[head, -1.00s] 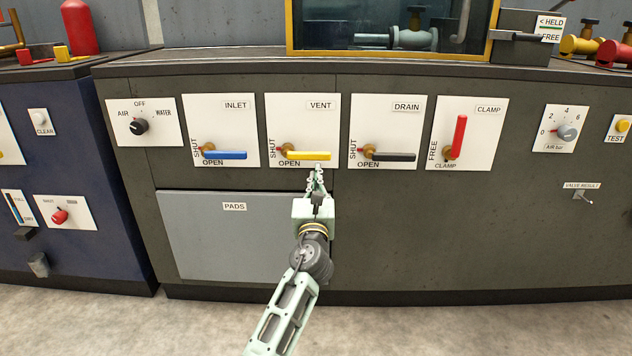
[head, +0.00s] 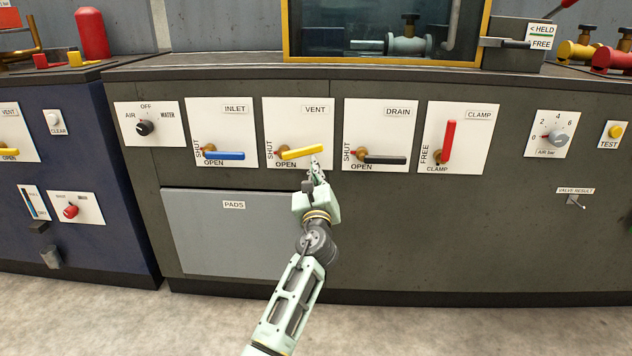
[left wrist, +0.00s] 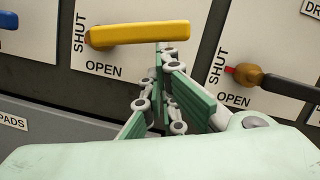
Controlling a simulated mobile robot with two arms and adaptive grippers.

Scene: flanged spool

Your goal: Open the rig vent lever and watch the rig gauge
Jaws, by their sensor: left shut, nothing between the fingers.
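The vent lever is a yellow handle (head: 303,152) on a white VENT panel, pivoted at its left end. It tilts slightly, its right end raised, with SHUT printed left of the pivot and OPEN below. My left gripper (head: 317,168) is shut and empty, its fingertips just under the handle's right half. In the left wrist view the fingertips (left wrist: 168,52) are close under the yellow handle (left wrist: 140,32); I cannot tell whether they touch. No rig gauge can be made out. My right gripper is not in view.
The blue INLET lever (head: 224,155) is to the left, the black DRAIN lever (head: 385,159) close to the right, and the red CLAMP lever (head: 449,142) beyond. An air dial (head: 557,136) is farther right. The PADS panel (head: 232,250) is below left.

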